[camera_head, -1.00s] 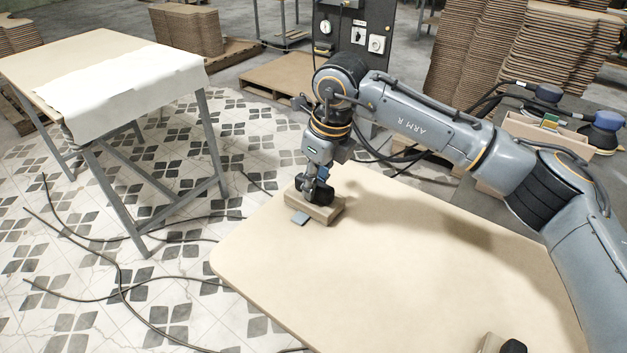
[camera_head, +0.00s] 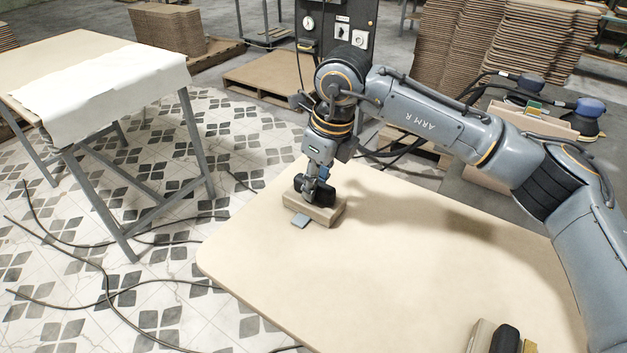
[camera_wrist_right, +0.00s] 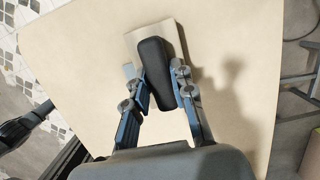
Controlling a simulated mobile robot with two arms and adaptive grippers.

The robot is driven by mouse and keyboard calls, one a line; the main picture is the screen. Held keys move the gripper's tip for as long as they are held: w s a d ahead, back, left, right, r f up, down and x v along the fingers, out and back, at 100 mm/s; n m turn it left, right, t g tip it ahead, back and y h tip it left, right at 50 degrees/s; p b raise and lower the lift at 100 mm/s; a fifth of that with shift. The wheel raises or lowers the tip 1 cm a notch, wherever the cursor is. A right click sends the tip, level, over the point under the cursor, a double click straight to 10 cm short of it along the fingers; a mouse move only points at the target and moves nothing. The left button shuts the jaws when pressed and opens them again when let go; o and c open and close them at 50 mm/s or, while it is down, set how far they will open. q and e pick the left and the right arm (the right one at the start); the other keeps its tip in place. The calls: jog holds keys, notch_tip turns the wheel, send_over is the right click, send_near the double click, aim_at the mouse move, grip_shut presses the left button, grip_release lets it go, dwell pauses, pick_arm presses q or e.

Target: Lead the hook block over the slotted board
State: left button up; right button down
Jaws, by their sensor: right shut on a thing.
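The hook block is probably the pale wooden block (camera_head: 326,215) with a black rounded grip; it sits on or just above the large tan board (camera_head: 400,285) near its far left edge. My right gripper (camera_head: 315,192) points down and is shut on the block's black grip. In the right wrist view, its two blue-grey fingers (camera_wrist_right: 160,92) stand either side of the black grip (camera_wrist_right: 156,70), with the pale block under it. A small grey tab (camera_head: 300,221) shows at the block's near edge. I see no slots in the tan board.
Another pale block with a black grip (camera_head: 505,340) is cut off at the bottom edge. The board's middle is clear. A table with a white sheet (camera_head: 100,80) stands at left. Cables (camera_head: 110,290) lie on the tiled floor. Stacked boards (camera_head: 480,50) stand behind.

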aim_at(332, 189)
jog(key=shift+s+d+f+b, duration=0.2)
jog(key=shift+s+d, duration=0.15)
jog(key=shift+d, duration=0.15)
jog(key=shift+s+d+f+b, duration=0.1)
jog(key=shift+s+d+b, duration=0.15)
jog(key=shift+d, duration=0.25)
jog(key=shift+s+d+r, duration=0.2)
jog(key=shift+s+d, duration=0.05)
jog(key=shift+s+d+f+b, duration=0.1)
jog(key=shift+s+d+b, duration=0.5)
jog(key=shift+d, duration=0.15)
jog(key=shift+s+d, duration=0.3)
jog(key=shift+d, duration=0.1)
